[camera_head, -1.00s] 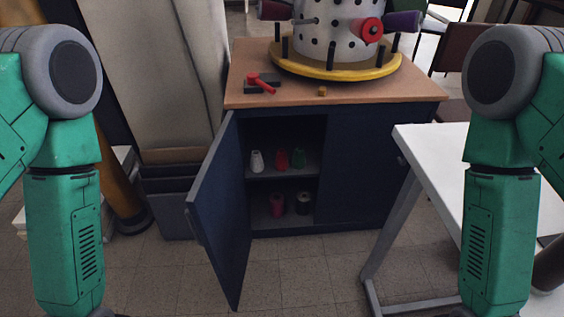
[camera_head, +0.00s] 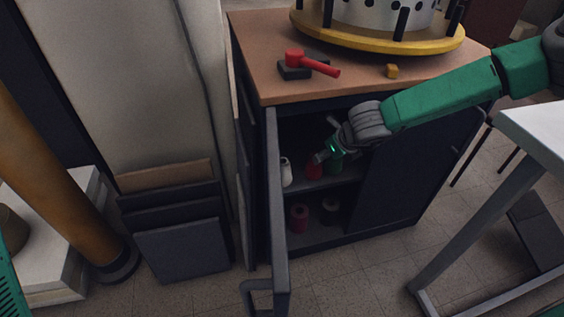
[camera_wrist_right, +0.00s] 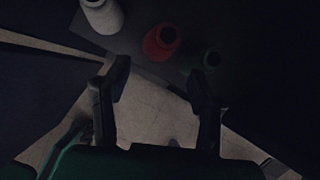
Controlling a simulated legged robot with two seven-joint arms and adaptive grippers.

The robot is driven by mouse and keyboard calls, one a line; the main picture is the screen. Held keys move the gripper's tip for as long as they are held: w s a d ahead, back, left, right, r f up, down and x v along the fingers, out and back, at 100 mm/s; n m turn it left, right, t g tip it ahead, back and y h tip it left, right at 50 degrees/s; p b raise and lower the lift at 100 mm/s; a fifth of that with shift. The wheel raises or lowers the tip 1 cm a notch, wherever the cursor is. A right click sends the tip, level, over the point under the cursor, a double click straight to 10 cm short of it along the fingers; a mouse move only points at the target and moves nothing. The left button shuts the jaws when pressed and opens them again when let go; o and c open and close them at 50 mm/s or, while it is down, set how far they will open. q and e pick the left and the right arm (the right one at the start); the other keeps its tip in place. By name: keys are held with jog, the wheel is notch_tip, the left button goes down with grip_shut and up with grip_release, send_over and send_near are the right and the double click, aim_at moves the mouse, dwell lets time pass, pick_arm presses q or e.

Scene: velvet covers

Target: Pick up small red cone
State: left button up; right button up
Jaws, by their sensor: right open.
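The small red cone (camera_head: 313,171) stands on the upper shelf of the dark blue cabinet, between a white cone (camera_head: 286,172) and a green cone (camera_head: 335,163). In the right wrist view the red cone (camera_wrist_right: 160,42) lies beyond the fingertips, apart from them. My right gripper (camera_head: 321,156) reaches into the cabinet opening and partly covers the cones in the head view. In the wrist view the right gripper (camera_wrist_right: 160,80) is open with nothing between its fingers. The green cone (camera_wrist_right: 205,60) is close to its right finger. My left gripper is out of view.
The open cabinet door (camera_head: 277,215) bounds the opening on the left. A larger red spool (camera_head: 299,217) and a dark spool (camera_head: 330,210) stand on the lower shelf. A red hammer-like tool (camera_head: 312,63) lies on the wooden top (camera_head: 350,85). A white table (camera_head: 545,130) stands at right.

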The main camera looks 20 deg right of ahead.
aim_at(315, 154)
jog(key=shift+m, duration=0.7)
jog(key=b+x, duration=0.1)
jog(key=x, duration=0.1)
jog(key=w+b+x, duration=0.1)
jog(key=x, duration=0.2)
jog(key=r+b+x, duration=0.1)
jog(key=b+x, duration=0.1)
jog(key=shift+w+a+f, duration=0.2)
jog(key=shift+w, duration=0.15)
jog(key=shift+w+d+f, duration=0.1)
jog(key=shift+w+f, duration=0.1)
jog(key=shift+f, duration=0.05)
jog(key=shift+d, duration=0.35)
jog(key=shift+a, duration=0.2)
jog(key=c, duration=0.9)
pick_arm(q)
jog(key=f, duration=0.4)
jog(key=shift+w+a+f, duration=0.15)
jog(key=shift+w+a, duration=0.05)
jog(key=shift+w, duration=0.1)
pick_arm(e)
jog(key=shift+a, duration=0.15)
